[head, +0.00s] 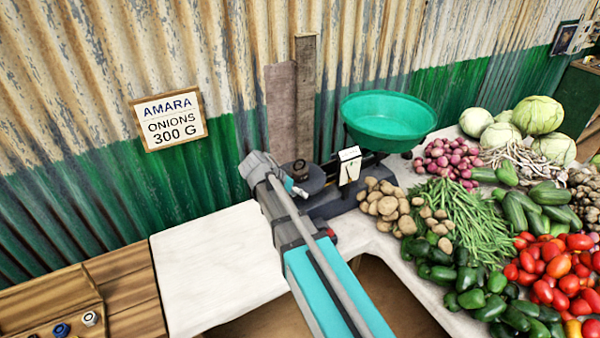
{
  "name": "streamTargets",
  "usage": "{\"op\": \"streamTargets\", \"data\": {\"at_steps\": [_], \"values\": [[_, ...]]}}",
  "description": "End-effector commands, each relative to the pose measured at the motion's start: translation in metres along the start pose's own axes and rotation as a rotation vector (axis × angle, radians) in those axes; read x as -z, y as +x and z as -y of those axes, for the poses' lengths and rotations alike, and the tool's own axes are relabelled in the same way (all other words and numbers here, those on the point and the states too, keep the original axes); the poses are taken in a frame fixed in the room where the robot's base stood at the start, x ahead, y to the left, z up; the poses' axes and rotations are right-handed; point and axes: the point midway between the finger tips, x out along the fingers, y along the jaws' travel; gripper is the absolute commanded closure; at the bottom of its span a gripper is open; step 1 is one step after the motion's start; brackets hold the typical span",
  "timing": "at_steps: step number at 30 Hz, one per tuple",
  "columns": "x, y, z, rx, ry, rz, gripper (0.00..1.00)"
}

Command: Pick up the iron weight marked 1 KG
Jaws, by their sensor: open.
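A small dark weight (300,167) stands on the round dark plate (316,180) of the balance scale in the head view. Any marking on it is too small to read. My arm reaches up from the bottom of the picture, and my gripper (297,188) is at the near left side of that plate, close to the weight. The gripper is open, and nothing shows between its fingers. My arm hides part of the plate and scale, and I cannot tell whether a finger touches the weight.
The scale's green pan (388,118) sits to the right, with a small white card (349,165) before it. Potatoes (388,205) and other vegetables crowd the right. A bare white tabletop (212,265) lies left, beside a wooden tray (60,325) with small knobs. Corrugated wall stands behind.

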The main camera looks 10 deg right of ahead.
Motion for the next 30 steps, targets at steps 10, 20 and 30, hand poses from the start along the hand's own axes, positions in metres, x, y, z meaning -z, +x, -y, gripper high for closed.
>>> {"op": "streamTargets", "data": {"at_steps": [10, 20, 30], "values": [[0.052, -0.073, 0.075, -0.057, 0.408, -0.365, 0.47], [0.063, -0.102, 0.094, -0.033, 0.549, -0.492, 0.47], [0.063, -0.101, 0.093, -0.033, 0.549, -0.492, 0.47]]}}
